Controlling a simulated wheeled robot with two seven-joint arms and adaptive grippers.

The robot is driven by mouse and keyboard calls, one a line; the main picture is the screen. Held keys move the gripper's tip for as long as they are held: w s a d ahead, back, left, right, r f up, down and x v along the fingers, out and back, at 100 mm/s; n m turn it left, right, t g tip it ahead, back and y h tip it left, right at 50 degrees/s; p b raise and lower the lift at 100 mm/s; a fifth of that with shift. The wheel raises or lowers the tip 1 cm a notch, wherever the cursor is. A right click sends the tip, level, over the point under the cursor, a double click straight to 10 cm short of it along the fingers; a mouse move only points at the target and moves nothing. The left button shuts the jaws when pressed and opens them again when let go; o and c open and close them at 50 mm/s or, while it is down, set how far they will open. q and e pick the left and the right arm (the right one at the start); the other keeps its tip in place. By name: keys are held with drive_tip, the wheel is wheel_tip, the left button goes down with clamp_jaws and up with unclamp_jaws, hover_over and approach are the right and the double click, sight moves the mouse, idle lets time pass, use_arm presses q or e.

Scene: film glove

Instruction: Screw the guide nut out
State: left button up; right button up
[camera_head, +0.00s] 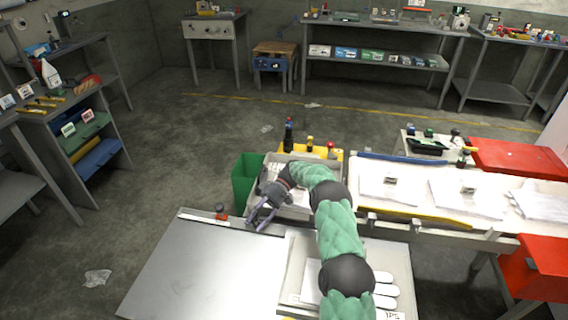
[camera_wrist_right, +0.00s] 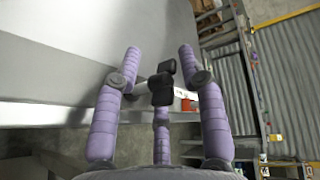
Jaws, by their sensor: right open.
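My right gripper (camera_head: 262,212) reaches over the far edge of the grey metal table, and its purple fingers are spread apart. In the right wrist view the two side fingers (camera_wrist_right: 159,62) stand wide open, with a third finger below the middle. A small dark, knob-like part (camera_wrist_right: 162,84) shows between them; I cannot tell whether it is the guide nut or part of the third finger. A small dark and reddish knob (camera_head: 220,212) stands at the table's far edge, left of the gripper and apart from it. My left gripper is not in view.
The grey metal table (camera_head: 200,272) has a bare, clear top. A green bin (camera_head: 245,178) stands behind it. A bench with white sheets (camera_head: 400,195) and red boxes (camera_head: 518,158) lies to the right. Small bottles and knobs stand on a yellow tray behind the gripper.

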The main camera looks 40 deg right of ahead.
drive_tip(key=shift+m+t+b, duration=0.5)
drive_tip(key=shift+m+t, duration=0.3)
drive_tip(key=shift+t, duration=0.3)
drive_tip(key=shift+m+t+y, duration=0.3)
drive_tip(key=shift+m+t, duration=0.8)
drive_tip(key=shift+t, duration=0.3)
drive_tip(key=m+t, duration=0.2)
drive_tip(key=m+t+h, duration=0.1)
drive_tip(key=m+t, duration=0.1)
drive_tip(key=t, duration=0.1)
drive_tip(key=shift+t+h, duration=0.3)
drive_tip(key=m+t+h, duration=0.3)
drive_tip(key=m+t, duration=0.2)
drive_tip(key=shift+h+b, duration=0.3)
drive_tip(key=shift+h, duration=0.1)
drive_tip(key=p+v, duration=0.1)
drive_tip(key=v, duration=0.2)
drive_tip(key=p+v, duration=0.2)
drive_tip(key=v, duration=0.2)
drive_tip(key=r+p+v, duration=0.1)
drive_tip(key=v, duration=0.3)
drive_tip(key=shift+w, duration=0.15)
wheel_tip(320, 180, up, 26)
drive_tip(key=s+a+p, duration=0.1)
drive_tip(key=p, duration=2.5)
drive_tip(key=shift+s+a+f, duration=0.2)
drive_tip(key=shift+s+a, duration=0.2)
